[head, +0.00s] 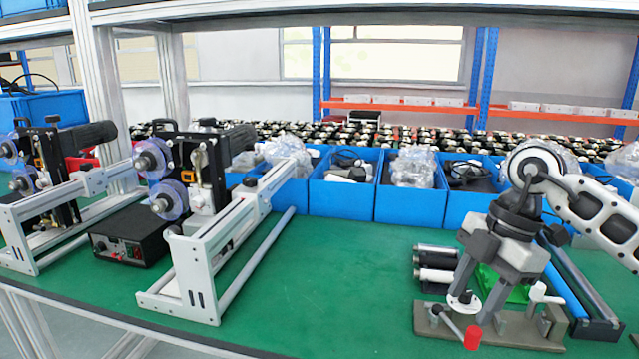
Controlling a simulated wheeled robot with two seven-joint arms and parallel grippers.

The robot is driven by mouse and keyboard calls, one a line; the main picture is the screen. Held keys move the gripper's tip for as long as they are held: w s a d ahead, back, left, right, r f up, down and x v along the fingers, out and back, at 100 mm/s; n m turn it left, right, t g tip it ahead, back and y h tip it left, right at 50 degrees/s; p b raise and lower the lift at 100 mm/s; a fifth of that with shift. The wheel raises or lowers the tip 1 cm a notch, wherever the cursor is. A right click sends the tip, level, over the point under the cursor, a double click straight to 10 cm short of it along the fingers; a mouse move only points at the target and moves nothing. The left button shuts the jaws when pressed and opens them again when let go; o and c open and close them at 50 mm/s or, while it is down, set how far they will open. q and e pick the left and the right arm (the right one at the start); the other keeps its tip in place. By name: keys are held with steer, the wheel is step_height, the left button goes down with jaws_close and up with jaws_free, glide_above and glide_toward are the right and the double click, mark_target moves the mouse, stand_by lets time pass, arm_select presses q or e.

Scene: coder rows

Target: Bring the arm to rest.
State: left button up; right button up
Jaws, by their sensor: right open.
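My right arm comes in from the right edge, and its gripper (475,303) points down over the right part of the green bench. The gripper is open, its two grey fingers apart. I see nothing held between them. The fingers are in front of or just above a grey-brown fixture (436,322) with a red-tipped lever (472,338); I cannot tell whether they touch it. The gripper and wrist hide part of what lies behind. My left gripper is not in view.
Two coder machines (190,195) on pale metal frames stand at the left, with a black control box (128,235) between them. Blue bins (340,200) with bagged parts line the back. The green bench middle (330,285) is clear.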

steer(key=s+a+f+n+t+y, duration=0.1)
steer(key=s+a+y, duration=0.2)
steer(key=a+y, duration=0.7)
steer(key=s+a+f+t+y, duration=0.15)
steer(key=s+a+y, duration=0.25)
steer(key=a+y, duration=0.55)
steer(key=d+f+m+t+h, duration=0.4)
steer(key=f+m+t+h, duration=0.3)
steer(key=m, duration=0.2)
steer(key=d+f+m+t+h, duration=0.3)
steer(key=f+m+t+h, duration=0.3)
steer(key=m+t+h, duration=0.2)
steer(key=s+d+f+m+g+h, duration=0.1)
steer(key=s+d+f+g+h, duration=0.1)
steer(key=s+f, duration=0.4)
steer(key=s+d+f+m+g+h, duration=0.2)
steer(key=s+d+f+g, duration=0.1)
steer(key=f, duration=0.5)
steer(key=s+g, duration=0.1)
steer(key=s, duration=0.1)
steer(key=shift+s+f+g+h, duration=0.35)
steer(key=shift+s, duration=0.05)
